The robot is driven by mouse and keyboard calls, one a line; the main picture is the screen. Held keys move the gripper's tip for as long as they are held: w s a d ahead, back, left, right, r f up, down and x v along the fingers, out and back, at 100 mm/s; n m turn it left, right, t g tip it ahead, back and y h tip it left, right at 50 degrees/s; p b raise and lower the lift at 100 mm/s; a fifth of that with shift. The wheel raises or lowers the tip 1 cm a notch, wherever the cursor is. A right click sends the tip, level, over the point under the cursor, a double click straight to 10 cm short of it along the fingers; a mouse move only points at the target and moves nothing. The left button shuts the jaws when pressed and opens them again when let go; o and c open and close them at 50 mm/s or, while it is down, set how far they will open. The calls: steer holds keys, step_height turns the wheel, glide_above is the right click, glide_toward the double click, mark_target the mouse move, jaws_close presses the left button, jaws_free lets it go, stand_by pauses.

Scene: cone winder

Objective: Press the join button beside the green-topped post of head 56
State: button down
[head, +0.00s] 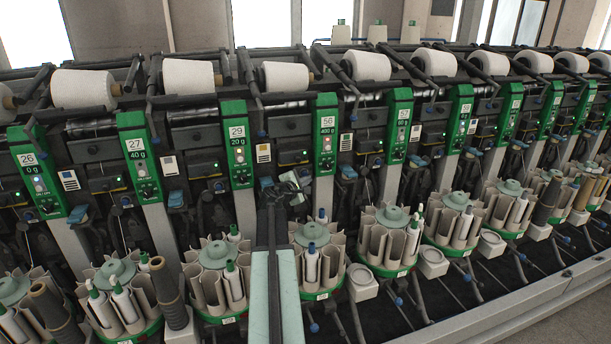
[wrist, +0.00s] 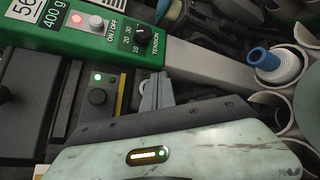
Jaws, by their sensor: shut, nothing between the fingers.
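The green-topped post of head 56 (head: 325,135) stands near the middle of the head view. Its green panel (wrist: 100,30) crosses the top left of the wrist view, with a lit ON/OFF button and a tension knob. In the head view this box (head: 290,157) is left of the post. My gripper (head: 292,184) is shut and empty, low in front of the box. Its grey fingertips (wrist: 157,78) appear right of the button, apart from it in the picture; depth is unclear.
Similar green posts, such as head 29 (head: 238,145) and head 57 (head: 399,125), flank it closely. A blue lever (head: 349,172) sits right of the post. Below stands a round bobbin magazine (head: 310,235); its blue-topped bobbin (wrist: 275,63) appears at the wrist view's right.

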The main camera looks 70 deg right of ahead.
steer(key=shift+w+d, duration=0.1)
steer(key=shift+w+d, duration=0.15)
steer(key=shift+d, duration=0.05)
steer(key=shift+w+d, duration=0.3)
steer(key=shift+d, duration=0.1)
stand_by(0.8)
steer(key=shift+a, duration=0.1)
steer(key=shift+s+a, duration=0.55)
steer(key=shift+a, duration=0.05)
steer(key=shift+a, duration=0.1)
steer(key=s+a, duration=0.3)
steer(key=shift+s+a, duration=0.1)
steer(key=shift+a, duration=0.25)
stand_by(0.9)
